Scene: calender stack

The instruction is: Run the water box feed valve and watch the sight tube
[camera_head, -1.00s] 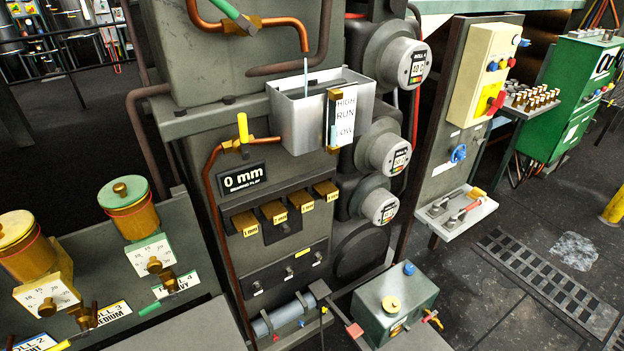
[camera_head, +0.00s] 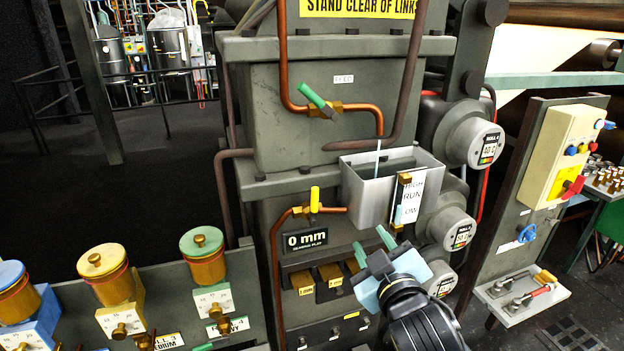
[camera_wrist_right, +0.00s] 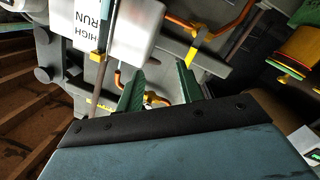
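The grey water box (camera_head: 368,196) is fixed to the machine's front, with a thin pale stream falling into it from a copper pipe. On that pipe is a brass valve with a green handle (camera_head: 316,97). Below left is a second brass valve with a yellow handle (camera_head: 314,199). The sight tube (camera_head: 399,212) stands at the box's front right, with a brass frame and a HIGH, RUN, LOW plate (camera_head: 414,195). My right gripper (camera_head: 372,244) is open and empty, below the box; its green fingers stand apart in the wrist view (camera_wrist_right: 160,88). My left gripper is out of view.
A 0 mm display (camera_head: 305,240) and brass blocks (camera_head: 330,280) sit below the yellow-handled valve. Round roll gauges (camera_head: 488,145) protrude at right. Lidded canisters (camera_head: 103,274) stand at lower left. A yellow panel with knobs (camera_head: 562,155) is at far right.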

